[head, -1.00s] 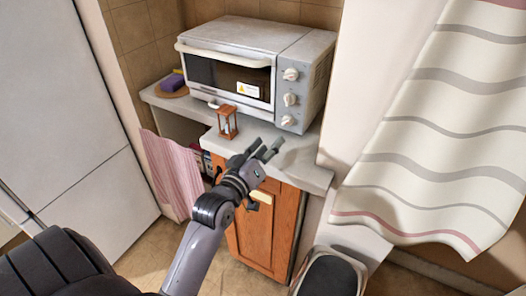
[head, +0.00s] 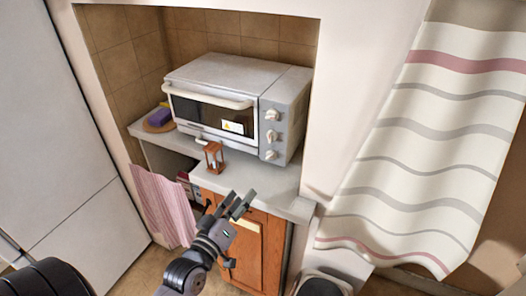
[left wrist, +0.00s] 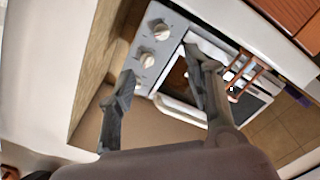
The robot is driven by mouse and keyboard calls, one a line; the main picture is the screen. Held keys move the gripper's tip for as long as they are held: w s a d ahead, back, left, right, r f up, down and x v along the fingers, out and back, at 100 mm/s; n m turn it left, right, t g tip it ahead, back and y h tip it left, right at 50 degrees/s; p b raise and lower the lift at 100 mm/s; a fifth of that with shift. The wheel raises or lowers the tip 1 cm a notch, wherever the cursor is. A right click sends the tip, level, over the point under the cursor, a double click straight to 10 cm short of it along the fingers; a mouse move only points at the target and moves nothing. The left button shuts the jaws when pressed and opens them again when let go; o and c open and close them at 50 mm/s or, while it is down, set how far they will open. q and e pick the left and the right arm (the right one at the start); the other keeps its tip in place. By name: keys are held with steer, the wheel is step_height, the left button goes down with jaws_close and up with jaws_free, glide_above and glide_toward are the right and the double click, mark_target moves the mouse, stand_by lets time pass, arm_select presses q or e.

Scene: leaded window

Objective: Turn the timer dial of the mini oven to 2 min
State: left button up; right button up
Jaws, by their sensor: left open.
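The mini oven (head: 225,82) is a white-grey box standing on the counter in the recess, with its door shut. Three dials sit in a column on its right front panel: a top dial (head: 272,115), a middle dial (head: 271,136) and a bottom dial (head: 270,155). Their markings are too small to read, so I cannot tell which is the timer. In the left wrist view the oven appears turned over, with dials (left wrist: 160,30) between and beyond the fingers. My right gripper is not seen.
A small wooden hourglass (head: 214,157) stands on the counter (head: 262,186) in front of the oven. A purple sponge (head: 159,116) lies on a round board at the left. A striped curtain (head: 430,130) hangs at the right. The counter's right front is clear.

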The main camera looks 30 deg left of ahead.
mark_target(269, 158)
arm_select(q)
steer(key=w+p, duration=0.1)
steer(key=w, duration=0.4)
steer(key=w+p, duration=0.1)
steer(key=w, duration=0.4)
steer(key=w+a+p, duration=0.1)
steer(key=w, duration=0.4)
steer(key=shift+w+a+p, duration=0.1)
steer(key=shift+w+p, duration=0.25)
steer(key=shift+w, duration=0.05)
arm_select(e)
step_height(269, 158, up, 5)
